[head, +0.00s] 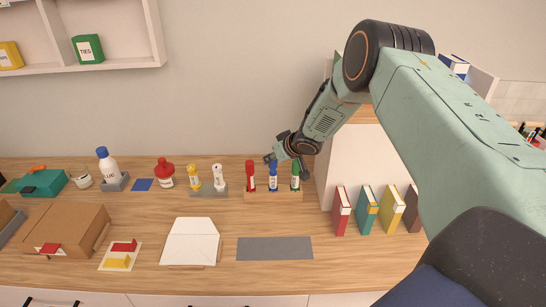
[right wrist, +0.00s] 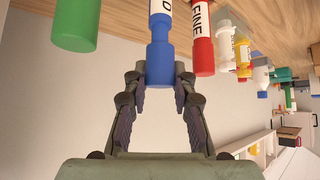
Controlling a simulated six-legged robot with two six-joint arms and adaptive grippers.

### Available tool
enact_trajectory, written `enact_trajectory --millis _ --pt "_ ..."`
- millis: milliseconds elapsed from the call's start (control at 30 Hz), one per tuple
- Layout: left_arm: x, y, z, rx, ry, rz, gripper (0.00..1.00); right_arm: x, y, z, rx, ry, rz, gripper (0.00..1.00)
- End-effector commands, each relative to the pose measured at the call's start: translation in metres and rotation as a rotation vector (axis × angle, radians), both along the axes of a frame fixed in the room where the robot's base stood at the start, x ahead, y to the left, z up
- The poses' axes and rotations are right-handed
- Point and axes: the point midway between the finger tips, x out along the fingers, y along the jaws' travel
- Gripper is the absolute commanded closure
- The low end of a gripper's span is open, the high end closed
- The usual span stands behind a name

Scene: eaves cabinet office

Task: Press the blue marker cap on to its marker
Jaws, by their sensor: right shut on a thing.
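The blue marker (head: 273,183) stands upright in a wooden block (head: 285,196), between the red marker (head: 250,175) and the green marker (head: 295,177). In the right wrist view the blue marker (right wrist: 160,8) has a white label, a narrow blue neck and a wider blue cap (right wrist: 160,65) in line with it. The cap's end reaches further toward my gripper than the neighbouring caps. Whether the cap is fully seated is unclear. My right gripper (head: 281,159) is above the marker, shut on the cap between its fingertips (right wrist: 160,80). My left gripper is out of view.
A yellow-capped bottle (head: 194,178) and a white bottle (head: 218,177) stand in a grey holder to the left. Upright books (head: 365,210) stand to the right beside a pale cabinet side. A grey mat (head: 275,248) lies clear in front.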

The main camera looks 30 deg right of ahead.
Motion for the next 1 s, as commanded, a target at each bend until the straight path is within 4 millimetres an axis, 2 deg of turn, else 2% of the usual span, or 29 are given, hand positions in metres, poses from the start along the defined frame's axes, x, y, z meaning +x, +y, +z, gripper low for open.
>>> enact_trajectory --millis 1000 --pt "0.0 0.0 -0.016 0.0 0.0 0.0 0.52 0.0 0.0 -0.023 0.0 0.0 0.0 0.85"
